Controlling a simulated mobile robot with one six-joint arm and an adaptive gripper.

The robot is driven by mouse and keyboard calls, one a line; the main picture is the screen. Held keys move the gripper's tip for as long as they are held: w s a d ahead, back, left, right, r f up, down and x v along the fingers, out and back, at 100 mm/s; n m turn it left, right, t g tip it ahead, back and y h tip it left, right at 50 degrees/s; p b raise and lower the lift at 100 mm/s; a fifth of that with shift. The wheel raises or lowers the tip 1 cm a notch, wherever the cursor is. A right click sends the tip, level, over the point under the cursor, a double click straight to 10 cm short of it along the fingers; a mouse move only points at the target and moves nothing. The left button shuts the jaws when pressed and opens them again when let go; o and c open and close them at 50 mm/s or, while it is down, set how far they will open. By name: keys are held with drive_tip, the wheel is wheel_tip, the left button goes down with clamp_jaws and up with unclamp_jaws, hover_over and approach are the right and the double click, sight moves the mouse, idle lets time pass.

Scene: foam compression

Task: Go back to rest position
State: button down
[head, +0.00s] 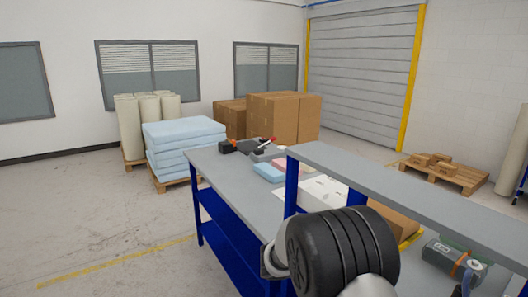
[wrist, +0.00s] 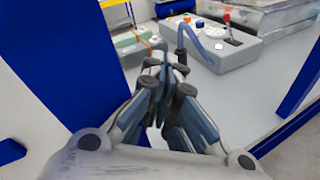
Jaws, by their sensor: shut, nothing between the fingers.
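My gripper (wrist: 164,85) shows in the wrist view with its fingers together and nothing between them. It is above or beside the grey tabletop (wrist: 262,85), with a blue post (wrist: 75,60) close on its left. Beyond it stands a grey machine (wrist: 225,45) with a red-topped lever and a blue hose. In the head view a black and grey part of my arm covers the front of the workbench (head: 228,178), and my gripper is hidden there.
A raised grey shelf (head: 400,192) on blue posts runs along the bench. Blue foam (head: 270,172) and a white sheet (head: 318,190) lie on the bench. A grey device (head: 450,257) is at the right. Stacked blue foam slabs (head: 183,145) stand behind. The left floor is clear.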

drive_tip(key=s+d+r+m+g+y, duration=0.1)
drive_tip(key=s+r+m+g+y, duration=0.2)
drive_tip(key=s, duration=0.5)
drive_tip(key=s+d+r+m+y, duration=0.15)
drive_tip(key=s+m+y, duration=0.25)
drive_tip(key=s, duration=0.4)
drive_tip(key=s+a+m+t+y, duration=0.5)
drive_tip(key=s+a+m+y, duration=0.3)
drive_tip(key=s+a, duration=0.5)
drive_tip(key=shift+s+a+r+m+y, duration=0.25)
drive_tip(key=shift+s+y, duration=0.25)
drive_tip(key=shift+s, duration=0.35)
